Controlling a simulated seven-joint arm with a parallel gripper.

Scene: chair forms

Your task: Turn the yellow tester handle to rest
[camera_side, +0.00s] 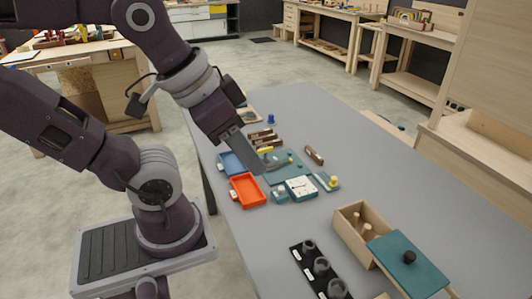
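A small teal and white device with a dial-like face (300,186) sits on the grey table, and looks like the tester. Just right of it, a small teal base carries a yellow upright piece (333,181). Another yellow piece (265,150) lies farther back, by the teal board (286,165). Which yellow piece is the tester handle is too small to tell. My gripper (256,166) reaches down from the upper left, its tip over the left edge of the teal board, left of the dial device. Its finger gap is not visible from this side, nor is anything held.
An orange tray (248,191) and a blue tray (231,163) lie left of the board. Brown wooden blocks (262,137) stand behind. In front are a wooden box (360,231), a teal lid with a black knob (408,266) and a black holder (320,268). The table's right side is clear.

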